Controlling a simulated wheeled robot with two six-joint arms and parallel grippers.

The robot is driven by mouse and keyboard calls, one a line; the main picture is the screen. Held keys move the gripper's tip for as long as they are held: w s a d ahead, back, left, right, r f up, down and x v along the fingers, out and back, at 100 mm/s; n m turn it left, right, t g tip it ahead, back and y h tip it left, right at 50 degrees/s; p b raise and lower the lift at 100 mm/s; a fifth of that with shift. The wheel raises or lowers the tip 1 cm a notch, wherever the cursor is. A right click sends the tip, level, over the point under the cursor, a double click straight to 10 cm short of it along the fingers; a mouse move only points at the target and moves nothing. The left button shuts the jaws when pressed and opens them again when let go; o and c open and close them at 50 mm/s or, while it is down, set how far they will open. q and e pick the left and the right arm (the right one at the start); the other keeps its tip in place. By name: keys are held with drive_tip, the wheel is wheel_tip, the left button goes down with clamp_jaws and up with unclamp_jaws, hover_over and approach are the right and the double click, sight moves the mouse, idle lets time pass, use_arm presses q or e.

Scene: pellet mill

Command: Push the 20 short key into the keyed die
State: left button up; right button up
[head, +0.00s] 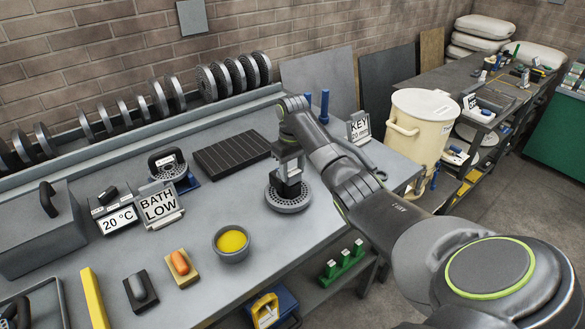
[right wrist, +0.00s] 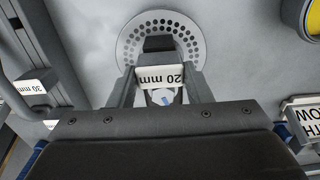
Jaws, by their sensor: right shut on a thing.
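The keyed die (head: 288,207) is a round grey disc with rings of holes, lying flat on the bench. My right gripper (head: 288,172) is directly above its middle, pointing down. In the right wrist view its fingers (right wrist: 161,88) are shut on the dark key with a white "20 mm" label (right wrist: 160,76). The key's lower end is at the centre of the die (right wrist: 131,42). The gripper and the key hide the die's keyway, so I cannot tell how deep the key sits. My left gripper is not in view.
A bowl of yellow stuff (head: 231,243) stands left of the die. A black ribbed mat (head: 232,154) lies behind it. A KEY sign (head: 359,128) and blue handles stand behind my right arm. A "30 mm" label (right wrist: 31,87) shows in the wrist view.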

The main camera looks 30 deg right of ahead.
drive_tip(key=shift+f, duration=0.25)
idle(1.4)
drive_tip(key=o, duration=1.5)
drive_tip(key=shift+c, duration=0.2)
drive_tip(key=shift+o, duration=0.4)
drive_tip(key=o, duration=0.4)
drive_tip(key=shift+r, duration=0.1)
drive_tip(key=shift+r, duration=3.4)
drive_tip(key=shift+f, duration=0.1)
